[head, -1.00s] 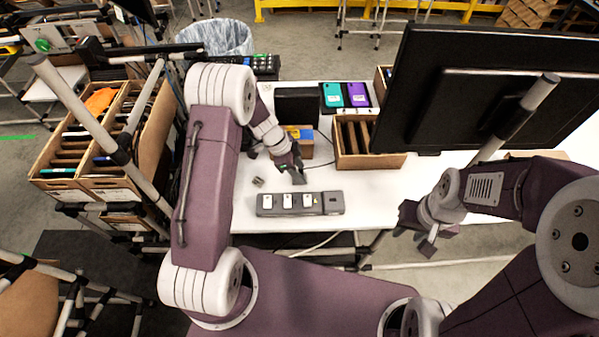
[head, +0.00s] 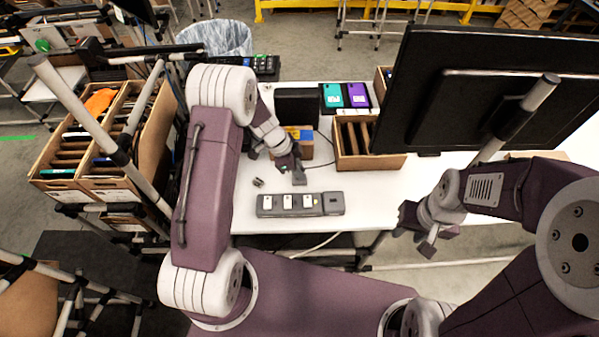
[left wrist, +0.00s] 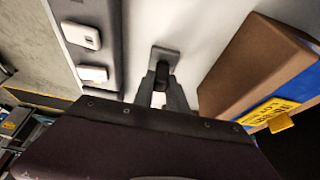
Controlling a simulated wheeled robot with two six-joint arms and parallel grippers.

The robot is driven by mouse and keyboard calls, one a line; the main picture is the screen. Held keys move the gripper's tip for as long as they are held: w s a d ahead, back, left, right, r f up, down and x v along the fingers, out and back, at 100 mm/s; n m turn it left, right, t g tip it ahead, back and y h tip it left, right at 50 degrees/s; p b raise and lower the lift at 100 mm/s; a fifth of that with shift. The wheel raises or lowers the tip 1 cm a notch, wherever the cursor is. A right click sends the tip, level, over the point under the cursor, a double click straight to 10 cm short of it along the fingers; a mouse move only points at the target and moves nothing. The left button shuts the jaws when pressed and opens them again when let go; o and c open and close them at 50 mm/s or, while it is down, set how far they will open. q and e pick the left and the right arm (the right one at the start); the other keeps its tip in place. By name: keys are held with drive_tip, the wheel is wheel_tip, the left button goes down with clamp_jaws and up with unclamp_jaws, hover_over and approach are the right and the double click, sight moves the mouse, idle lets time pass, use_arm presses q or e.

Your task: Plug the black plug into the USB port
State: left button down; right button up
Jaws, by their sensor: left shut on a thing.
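My left gripper (head: 298,172) is over the white table, behind the grey strip. In the left wrist view its fingers (left wrist: 163,88) are shut on a small dark piece, which appears to be the black plug (left wrist: 165,58). The plug is apart from the strip. The grey strip (head: 265,204) lies near the table's front edge and carries several white pieces; it also shows in the left wrist view (left wrist: 110,48). I cannot make out which opening is the USB port. My right gripper (head: 430,242) hangs empty at the right, off the table's front edge; its jaw opening is unclear.
A small metallic piece (head: 258,182) lies left of the left gripper. A brown box with blue and yellow (head: 305,149) stands close behind it. An open carton (head: 378,161) and a large monitor (head: 470,90) stand at the right. The table (head: 375,188) is clear right of the strip.

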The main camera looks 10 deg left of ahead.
use_arm(q)
drive_tip(key=r, duration=0.4)
drive_tip(key=shift+d+b, duration=0.35)
drive_tip(key=shift+b, duration=0.05)
drive_tip(key=s+d+r+b, duration=0.1)
drive_tip(key=s+d+r, duration=0.2)
drive_tip(key=d+r, duration=0.3)
drive_tip(key=d, duration=0.4)
drive_tip(key=shift+s+d+r, duration=0.2)
drive_tip(key=shift+s+r, duration=0.1)
drive_tip(key=shift+s, duration=0.05)
use_arm(e)
wheel_tip(320, 180, down, 2)
drive_tip(key=shift+f, duration=0.1)
